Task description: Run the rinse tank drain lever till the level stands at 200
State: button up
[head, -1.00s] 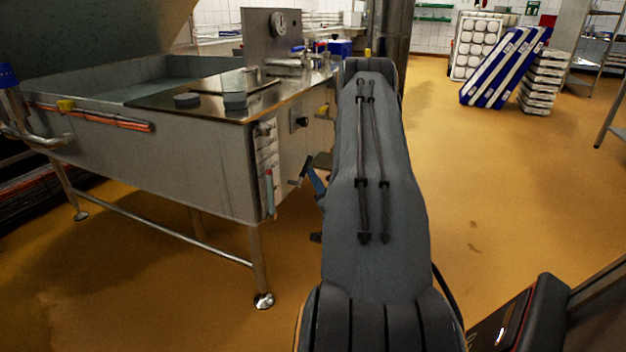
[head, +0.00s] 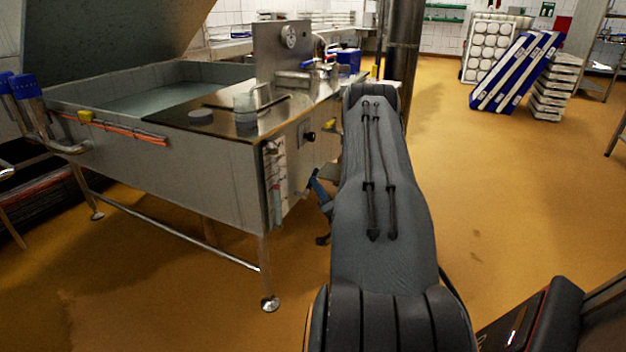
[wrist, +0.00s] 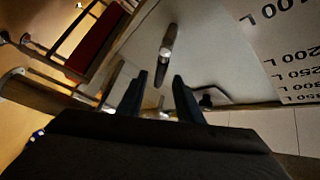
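The steel rinse tank (head: 190,170) stands at left in the head view, with greyish water (head: 160,92) inside. A gauge plate (head: 274,190) is on its end; the level against it is too small to read. In the wrist view the scale (wrist: 285,55) shows marks including 100 L and 250 L, with no liquid line visible. A metal lever (wrist: 168,42) lies ahead of and between my fingers in that view. My gripper (wrist: 160,78) is open, with gaps beside the lever. In the head view only its blue finger (head: 320,190) shows beside my arm, which hides the rest.
Lidded or cup-like items (head: 201,117) sit on the tank top. A black knob (head: 309,136) is on the tank end. Tank legs (head: 267,280) stand on the orange floor. Blue-and-white racks (head: 515,70) and stacked moulds (head: 553,90) stand far right.

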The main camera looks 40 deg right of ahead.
jog(key=x, duration=0.4)
jog(key=shift+w+d+r+b, duration=0.1)
jog(key=shift+w+d+b, duration=0.1)
jog(key=shift+w+b, duration=0.15)
grip_shut()
